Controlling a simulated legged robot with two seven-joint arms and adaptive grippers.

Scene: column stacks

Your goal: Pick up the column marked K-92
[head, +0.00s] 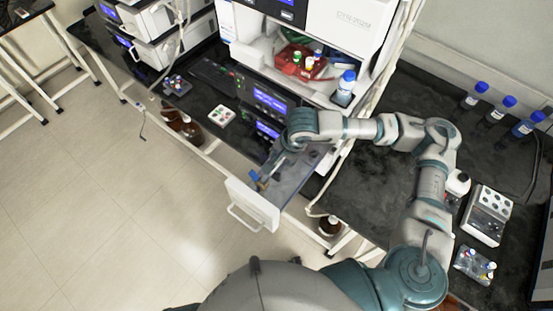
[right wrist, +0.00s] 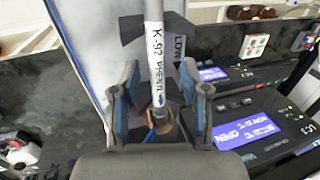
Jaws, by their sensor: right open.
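The column marked K-92 (right wrist: 154,62) stands upright in the right wrist view, a slim white-labelled tube reading "K-92 PHENYL". My right gripper (right wrist: 158,92) is open, with one blue finger on each side of the column's lower part. I cannot tell whether either finger touches it. In the head view my right gripper (head: 265,178) is over the open drawer (head: 252,203), and the column cannot be made out there. My left gripper is not in view.
In the head view, blue-capped bottles (head: 497,108) and a white device (head: 487,215) are on the right bench. Brown bottles (head: 329,226) stand below the bench.

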